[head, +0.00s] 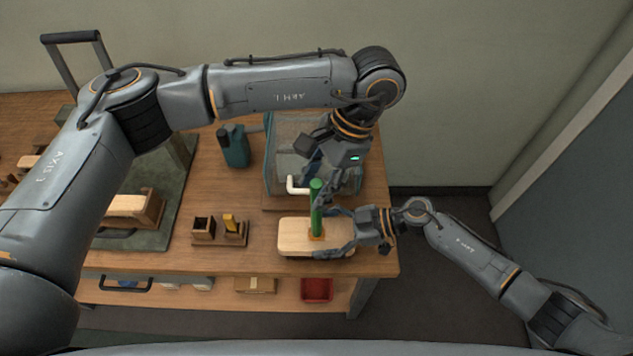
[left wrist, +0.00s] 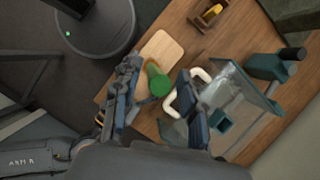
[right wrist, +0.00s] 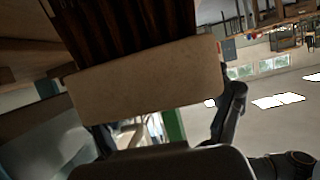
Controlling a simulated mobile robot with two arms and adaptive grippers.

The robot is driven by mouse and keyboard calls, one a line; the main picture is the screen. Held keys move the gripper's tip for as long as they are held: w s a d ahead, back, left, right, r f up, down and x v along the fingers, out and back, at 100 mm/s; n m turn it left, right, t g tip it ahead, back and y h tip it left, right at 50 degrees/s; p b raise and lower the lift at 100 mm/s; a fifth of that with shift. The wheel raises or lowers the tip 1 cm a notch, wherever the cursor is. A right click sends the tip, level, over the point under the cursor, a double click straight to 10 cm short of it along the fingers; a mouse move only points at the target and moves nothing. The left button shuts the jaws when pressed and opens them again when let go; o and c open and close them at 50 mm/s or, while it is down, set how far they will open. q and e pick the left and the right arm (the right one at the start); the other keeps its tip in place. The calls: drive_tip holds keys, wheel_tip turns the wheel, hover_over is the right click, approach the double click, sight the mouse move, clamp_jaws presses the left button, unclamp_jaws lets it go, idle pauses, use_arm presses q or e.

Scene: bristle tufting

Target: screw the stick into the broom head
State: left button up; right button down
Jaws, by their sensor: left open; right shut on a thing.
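The broom head (head: 288,236) is a pale wooden block near the table's front right. Its dark bristles (right wrist: 125,25) show in the right wrist view. The green stick (head: 316,205) stands roughly upright at the block's middle; how far it is threaded in cannot be told. My right gripper (head: 345,231) is shut on the block's right end. My left gripper (head: 326,178) is open beside the stick's upper part. In the left wrist view the stick's round top (left wrist: 157,82) shows between the open fingers, with no clear contact.
A clear-walled box (head: 283,135) with a white handle (head: 296,186) stands just behind. Small wooden holders (head: 204,231) sit left of the broom head. A red bin (head: 317,289) is on the lower shelf.

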use_arm(q)
drive_tip(key=shift+r, duration=2.2)
drive_tip(key=shift+o, duration=0.4)
